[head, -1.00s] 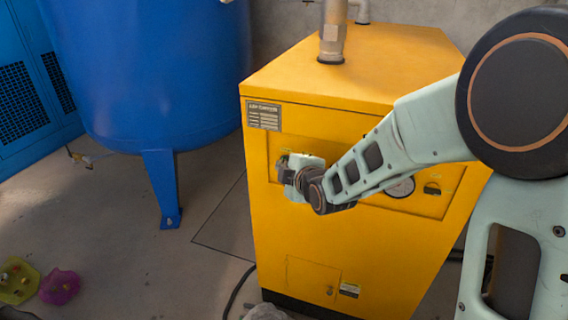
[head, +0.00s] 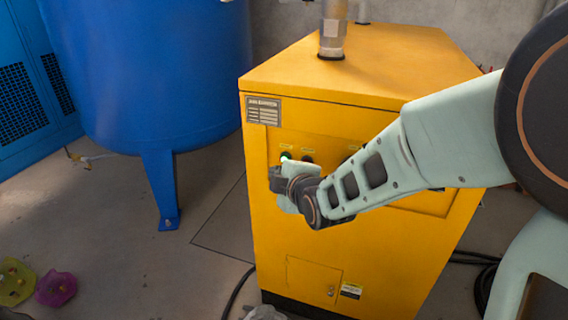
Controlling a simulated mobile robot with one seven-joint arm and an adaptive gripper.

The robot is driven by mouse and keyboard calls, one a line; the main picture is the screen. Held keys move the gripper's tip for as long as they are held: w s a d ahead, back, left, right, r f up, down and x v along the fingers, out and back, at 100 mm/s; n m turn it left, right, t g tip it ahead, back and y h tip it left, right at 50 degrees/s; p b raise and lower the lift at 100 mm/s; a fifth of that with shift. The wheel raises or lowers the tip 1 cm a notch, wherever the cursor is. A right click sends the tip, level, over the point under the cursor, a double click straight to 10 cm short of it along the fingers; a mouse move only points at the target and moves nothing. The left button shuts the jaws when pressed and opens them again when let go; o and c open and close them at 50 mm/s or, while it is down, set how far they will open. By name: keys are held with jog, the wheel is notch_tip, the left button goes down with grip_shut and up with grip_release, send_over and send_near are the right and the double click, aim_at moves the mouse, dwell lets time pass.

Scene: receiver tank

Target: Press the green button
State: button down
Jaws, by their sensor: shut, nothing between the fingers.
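The green button (head: 285,156) is a small green spot at the upper left of the control panel on the yellow machine (head: 300,245). A dark round control (head: 307,159) is just to its right. My gripper (head: 276,179) is in front of the panel, just below and slightly left of the green button in the picture. It is shut and empty. The fingertips are small and partly hidden by the wrist, and I cannot tell whether they touch the panel. My arm hides the right part of the panel.
A blue tank (head: 145,75) on legs stands to the left. A metal pipe (head: 333,30) rises from the machine's top. A dark cable (head: 238,290) lies on the floor. Green (head: 15,282) and purple (head: 56,289) objects lie at the lower left.

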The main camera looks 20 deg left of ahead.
jog(key=shift+s+a+b, duration=0.1)
jog(key=shift+s+b, duration=0.2)
jog(key=shift+s, duration=0.75)
jog(key=shift+r, duration=0.1)
